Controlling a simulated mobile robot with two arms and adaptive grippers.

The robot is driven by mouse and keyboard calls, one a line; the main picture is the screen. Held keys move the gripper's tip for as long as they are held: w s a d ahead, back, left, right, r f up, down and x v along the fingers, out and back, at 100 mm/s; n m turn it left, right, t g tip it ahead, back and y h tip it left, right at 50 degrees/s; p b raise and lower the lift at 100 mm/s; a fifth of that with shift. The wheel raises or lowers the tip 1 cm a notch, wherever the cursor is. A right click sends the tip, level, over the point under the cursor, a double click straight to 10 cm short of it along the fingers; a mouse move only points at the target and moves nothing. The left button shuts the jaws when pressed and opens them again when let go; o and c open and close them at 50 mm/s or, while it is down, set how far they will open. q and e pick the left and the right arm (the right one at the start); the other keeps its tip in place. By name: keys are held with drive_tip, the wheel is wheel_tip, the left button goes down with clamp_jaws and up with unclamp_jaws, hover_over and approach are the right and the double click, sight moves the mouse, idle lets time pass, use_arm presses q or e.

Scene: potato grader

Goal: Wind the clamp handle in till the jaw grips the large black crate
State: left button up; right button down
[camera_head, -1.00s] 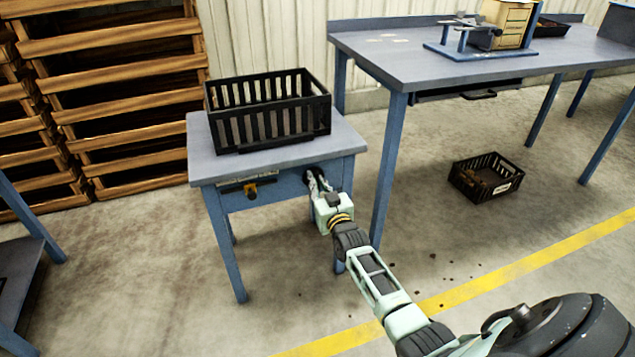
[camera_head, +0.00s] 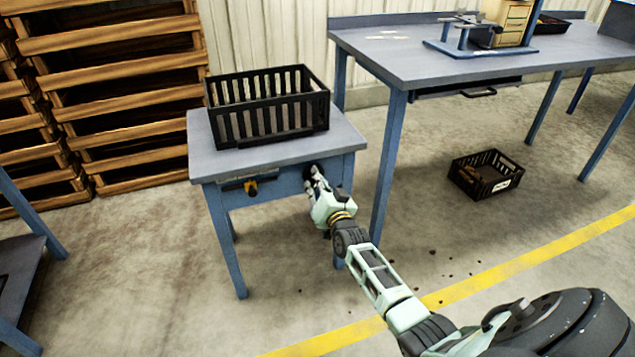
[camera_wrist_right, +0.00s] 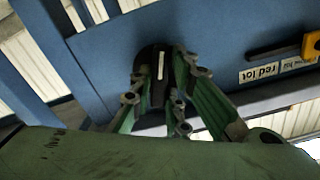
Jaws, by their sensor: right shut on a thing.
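The large black crate (camera_head: 268,118) is slatted and empty and stands on the small blue table (camera_head: 345,140) in the head view. The clamp handle shows as a dark round knob (camera_head: 308,170) on the table's front, near its right corner. In the right wrist view the knob (camera_wrist_right: 154,65) is black with a white stripe. My right gripper (camera_head: 314,183) is shut on the knob; its green fingers (camera_wrist_right: 160,90) lie on both sides of it in the wrist view. I cannot make out the clamp jaw. My left gripper is not in view.
A label strip with a yellow and black part (camera_head: 250,187) sits on the table's front, left of the knob. A taller bench (camera_head: 420,65) stands to the right. A small black crate (camera_head: 490,190) is on the floor. Wooden pallets (camera_head: 115,90) stand at the left.

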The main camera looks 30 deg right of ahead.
drive_tip(key=shift+f, duration=0.1)
drive_tip(key=c, duration=2)
unclamp_jaws()
drive_tip(key=v, duration=1.2)
drive_tip(key=shift+s, duration=0.1)
